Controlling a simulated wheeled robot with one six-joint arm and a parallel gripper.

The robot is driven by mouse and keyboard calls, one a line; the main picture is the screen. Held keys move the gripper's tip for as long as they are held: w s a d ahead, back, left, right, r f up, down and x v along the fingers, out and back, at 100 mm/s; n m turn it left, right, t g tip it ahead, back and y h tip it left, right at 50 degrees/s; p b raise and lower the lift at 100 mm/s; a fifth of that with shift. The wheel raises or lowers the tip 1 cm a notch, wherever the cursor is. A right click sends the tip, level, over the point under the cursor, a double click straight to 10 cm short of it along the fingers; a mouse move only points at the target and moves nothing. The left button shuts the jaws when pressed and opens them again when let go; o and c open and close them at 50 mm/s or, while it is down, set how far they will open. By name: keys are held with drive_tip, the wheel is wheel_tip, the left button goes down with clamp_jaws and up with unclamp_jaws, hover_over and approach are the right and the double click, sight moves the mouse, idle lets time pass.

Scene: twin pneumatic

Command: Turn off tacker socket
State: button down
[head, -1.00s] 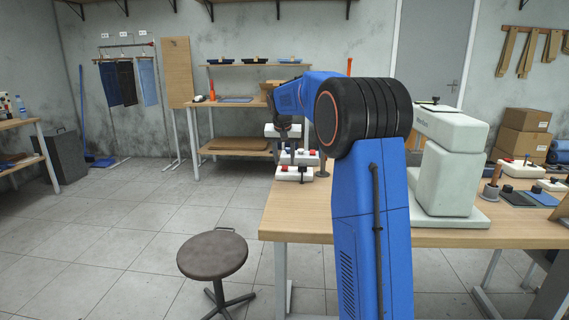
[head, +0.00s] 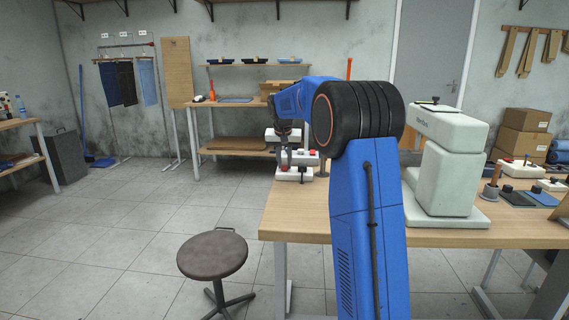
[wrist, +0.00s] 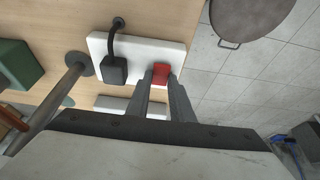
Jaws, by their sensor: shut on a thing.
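The nearest white socket block (head: 294,175) lies near the table's far left end. It also shows in the wrist view (wrist: 138,50), with a black plug and cord (wrist: 114,68) in it and a red switch (wrist: 161,70) beside the plug. My gripper (wrist: 158,80) points down at this block, its two fingers closed on the sides of the red switch. In the head view my gripper (head: 285,162) hides that switch. I cannot tell the switch's on or off position. Which socket is the tacker's cannot be read here.
More white socket blocks (head: 313,158) stand just behind. A metal post (wrist: 68,85) and a green block (wrist: 18,63) are close by in the wrist view. A large pale green machine (head: 445,170) stands to the right on the table (head: 420,238). A stool (head: 212,253) stands in front.

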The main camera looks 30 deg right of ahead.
drive_tip(key=shift+w+d+g+y, duration=0.15)
drive_tip(key=shift+w+g+y, duration=0.1)
drive_tip(key=shift+g+y, duration=0.35)
drive_tip(key=c, duration=1.6)
unclamp_jaws()
drive_tip(key=shift+o, duration=0.2)
drive_tip(key=shift+r, duration=0.1)
drive_tip(key=v, duration=1.7)
drive_tip(key=shift+r, duration=0.2)
drive_tip(key=shift+w, duration=0.1)
